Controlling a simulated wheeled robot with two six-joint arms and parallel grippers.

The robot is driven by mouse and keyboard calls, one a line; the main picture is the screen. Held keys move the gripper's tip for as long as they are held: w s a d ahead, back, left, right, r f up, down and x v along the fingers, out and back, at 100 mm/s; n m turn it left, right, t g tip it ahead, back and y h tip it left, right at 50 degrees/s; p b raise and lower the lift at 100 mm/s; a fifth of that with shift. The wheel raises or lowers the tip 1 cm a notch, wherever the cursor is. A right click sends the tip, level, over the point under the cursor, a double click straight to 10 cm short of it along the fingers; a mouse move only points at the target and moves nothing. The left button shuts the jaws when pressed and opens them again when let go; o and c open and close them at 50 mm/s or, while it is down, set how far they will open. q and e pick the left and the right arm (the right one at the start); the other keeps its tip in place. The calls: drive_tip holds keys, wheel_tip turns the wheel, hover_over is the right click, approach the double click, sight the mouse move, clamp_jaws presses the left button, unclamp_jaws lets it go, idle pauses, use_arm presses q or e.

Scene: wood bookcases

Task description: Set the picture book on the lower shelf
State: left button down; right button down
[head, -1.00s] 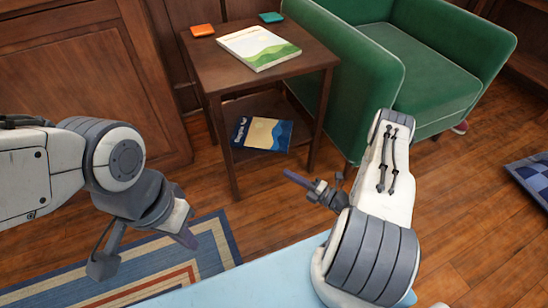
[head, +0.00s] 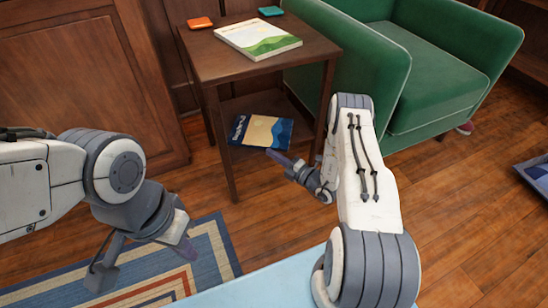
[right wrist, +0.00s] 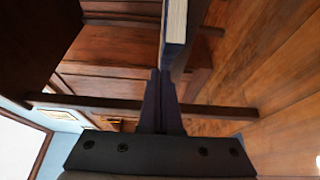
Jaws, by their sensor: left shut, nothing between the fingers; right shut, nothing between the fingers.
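A blue and tan book (head: 265,131) lies flat on the lower shelf (head: 250,106) of a small dark wood side table. A white and green book (head: 257,38) lies on the table's top. Which one is the picture book I cannot tell from the covers. My right gripper (head: 276,156) is shut and empty, its tips at the front edge of the blue book; whether they touch it I cannot tell. In the right wrist view the shut fingers (right wrist: 161,85) point at a book's page edge (right wrist: 175,22). My left gripper (head: 184,248) is shut and empty above the rug.
An orange coaster (head: 199,23) and a teal coaster (head: 271,11) lie on the table top (head: 205,65). A green armchair (head: 345,65) stands close on the right, a wood cabinet (head: 70,85) on the left. A striped rug (head: 215,240) covers the floor at front left.

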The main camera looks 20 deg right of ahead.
sight(273, 148)
drive_tip(key=shift+w+d, duration=0.1)
drive_tip(key=shift+w, duration=0.15)
drive_tip(key=shift+w+d, duration=0.2)
drive_tip(key=shift+w, duration=0.4)
drive_tip(key=shift+w+d, duration=0.2)
drive_tip(key=shift+w, duration=0.4)
